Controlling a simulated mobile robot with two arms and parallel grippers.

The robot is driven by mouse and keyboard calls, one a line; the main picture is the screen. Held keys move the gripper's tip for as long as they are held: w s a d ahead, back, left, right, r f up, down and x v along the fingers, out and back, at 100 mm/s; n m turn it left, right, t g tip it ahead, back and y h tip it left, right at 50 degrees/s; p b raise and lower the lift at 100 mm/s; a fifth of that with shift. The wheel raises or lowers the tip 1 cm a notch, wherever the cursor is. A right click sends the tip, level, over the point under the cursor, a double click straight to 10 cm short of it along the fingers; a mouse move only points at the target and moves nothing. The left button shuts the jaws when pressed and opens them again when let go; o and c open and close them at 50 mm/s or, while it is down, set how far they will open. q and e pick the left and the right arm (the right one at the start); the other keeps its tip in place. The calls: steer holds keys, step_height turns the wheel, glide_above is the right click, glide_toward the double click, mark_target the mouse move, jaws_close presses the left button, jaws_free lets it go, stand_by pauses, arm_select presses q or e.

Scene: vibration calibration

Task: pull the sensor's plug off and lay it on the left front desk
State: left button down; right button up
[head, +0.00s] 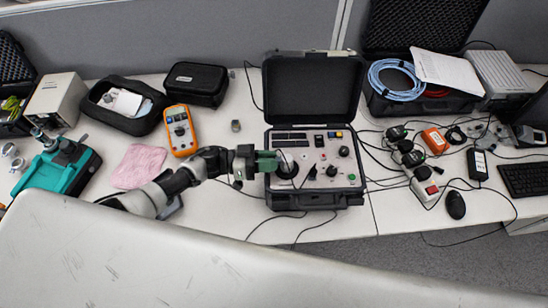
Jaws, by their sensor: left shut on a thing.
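The open black calibrator case (314,90) stands mid-desk. Its grey panel (322,146) has knobs, sockets and a round black mount (287,169) at its left, where the sensor sits too small to make out. My left gripper (269,163), with green fingers, reaches in from the left and is at this mount. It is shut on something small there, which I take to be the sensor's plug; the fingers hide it. Thin dark cables run by the gripper and the mount. The left front desk (226,217) is bare white in front of my arm. My right gripper is not in view.
Left of the case are an orange multimeter (180,130), a pink cloth (138,166), a black pouch (194,84) and a teal device (56,167).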

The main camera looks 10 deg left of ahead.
arm_select(q)
steer(key=shift+r+n+p, duration=0.1)
steer(key=shift+n+p, duration=0.6)
steer(key=shift+n, duration=0.9)
steer(key=shift+n, duration=0.4)
steer(key=shift+n+p, duration=0.45)
steer(key=shift+n, duration=0.55)
steer(key=shift+s+a, duration=0.1)
steer(key=shift+a, duration=0.45)
steer(key=shift+v, duration=1.65)
